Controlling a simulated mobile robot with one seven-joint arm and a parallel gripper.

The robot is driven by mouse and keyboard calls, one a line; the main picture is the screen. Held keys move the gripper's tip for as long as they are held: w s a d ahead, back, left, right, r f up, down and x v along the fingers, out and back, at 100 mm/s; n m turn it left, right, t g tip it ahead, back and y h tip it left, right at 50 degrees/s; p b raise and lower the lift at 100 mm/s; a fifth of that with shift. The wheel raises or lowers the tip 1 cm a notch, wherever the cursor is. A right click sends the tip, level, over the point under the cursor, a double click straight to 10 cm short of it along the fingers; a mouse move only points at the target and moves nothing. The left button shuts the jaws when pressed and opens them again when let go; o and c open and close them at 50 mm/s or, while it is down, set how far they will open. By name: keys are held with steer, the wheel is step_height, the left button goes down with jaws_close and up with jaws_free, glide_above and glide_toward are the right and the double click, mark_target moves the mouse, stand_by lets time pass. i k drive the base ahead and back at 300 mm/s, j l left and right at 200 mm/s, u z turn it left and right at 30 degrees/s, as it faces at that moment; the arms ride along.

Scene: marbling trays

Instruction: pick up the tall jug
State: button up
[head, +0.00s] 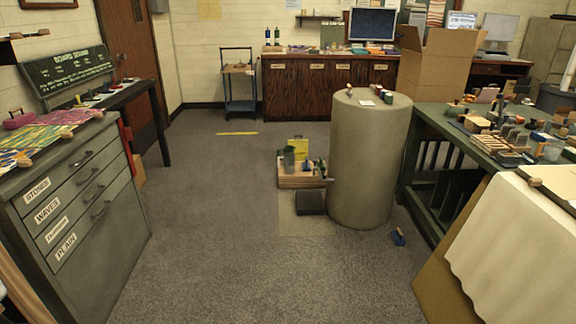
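I cannot make out a tall jug with certainty. A grey-green upright vessel (289,159) stands on a low wooden block or crate (300,180) on the floor, left of a large grey cylinder. It is too small in the head view to tell whether it is a jug. A yellow item (299,148) stands close behind it, and small dark items are at its right. My gripper is not in view.
The grey cylinder (368,165) stands right of the crate, with small items on top. A dark box (311,202) lies in front of the crate. A drawer cabinet (85,215) is at left, a cluttered green bench (432,118) at right.

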mark_target(286, 163)
steer(key=i+u, duration=0.2)
steer(key=i, duration=3.65)
steer(key=i+j+z, duration=0.1)
steer(key=i+z, duration=0.2)
steer(key=i, duration=0.25)
steer(key=i+j+z, duration=0.35)
steer(key=i, duration=0.25)
steer(key=i+j+z, duration=0.3)
steer(key=i, duration=0.2)
